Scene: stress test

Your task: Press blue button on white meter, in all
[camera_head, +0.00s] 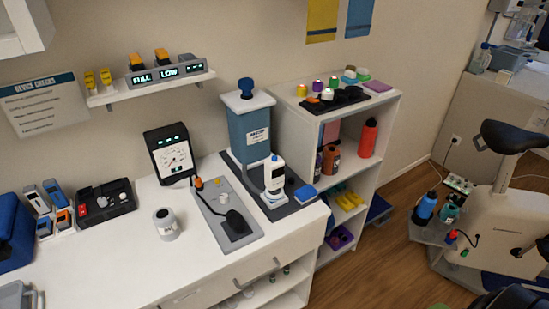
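Several small handheld meters stand in a holder at the far left. One is a white meter (37,198) with a dark screen; beside it are a blue one (54,190), a lower blue one (44,226) and an orange one (64,218). A blue button on the white meter is too small to make out. A white upright item (274,178) with a blue top stands on the dark base at the counter's right; I cannot tell if it is a meter or a bottle. Neither of my grippers is in view.
A black gauge (173,157) with a white dial stands behind a grey tray (252,228) on the white counter (120,262). A black device (105,203), a grey cup (166,224) and a blue dispenser (250,130) are nearby. The counter's front left is mostly clear.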

